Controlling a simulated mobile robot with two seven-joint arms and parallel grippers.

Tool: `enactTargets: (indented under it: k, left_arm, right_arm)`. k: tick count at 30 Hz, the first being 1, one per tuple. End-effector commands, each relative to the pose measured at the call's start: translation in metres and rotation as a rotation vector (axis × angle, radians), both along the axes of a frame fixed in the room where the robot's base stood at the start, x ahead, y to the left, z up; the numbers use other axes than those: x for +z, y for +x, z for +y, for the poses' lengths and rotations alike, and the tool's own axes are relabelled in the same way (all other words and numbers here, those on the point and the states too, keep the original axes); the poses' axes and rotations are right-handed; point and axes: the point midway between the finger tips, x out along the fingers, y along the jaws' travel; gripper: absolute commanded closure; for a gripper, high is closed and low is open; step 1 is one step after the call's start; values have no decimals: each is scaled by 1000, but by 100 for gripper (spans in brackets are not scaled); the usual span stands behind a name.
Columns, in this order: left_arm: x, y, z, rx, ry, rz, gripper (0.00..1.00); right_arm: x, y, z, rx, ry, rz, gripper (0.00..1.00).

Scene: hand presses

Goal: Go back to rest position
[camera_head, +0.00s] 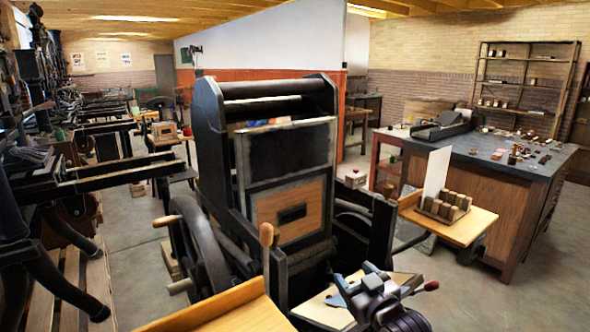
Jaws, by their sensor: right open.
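My right gripper (356,281) shows at the bottom, right of centre. Its fingers are apart and I see nothing between them. It is in front of the black hand press (212,135), above a pale board (325,308) at the press's lower front. I cannot tell whether it touches that board. My left gripper is not in view.
The press has a wheel (202,245) and a wooden-handled lever (266,236). A wooden shelf (475,228) with small blocks and a white sheet (435,175) is at right. A workbench (553,159) stands behind. Clear floor (450,290) lies at lower right.

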Motion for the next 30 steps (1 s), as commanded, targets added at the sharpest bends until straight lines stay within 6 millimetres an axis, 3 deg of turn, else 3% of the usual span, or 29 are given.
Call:
enactTargets:
  k: [1,11,21,25,30]
  left_arm:
    - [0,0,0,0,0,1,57]
    - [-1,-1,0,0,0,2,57]
    - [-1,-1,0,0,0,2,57]
    - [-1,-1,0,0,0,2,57]
    - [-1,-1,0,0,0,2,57]
  right_arm:
    - [-18,-13,-13,-28,3,19,38]
    - [-113,-104,-84,-199,-12,157,38]
    - [-210,-228,-137,-346,-21,408,38]
    - [-234,-265,-144,-371,-24,483,38]
    - [-246,-287,-147,-384,-28,524,38]
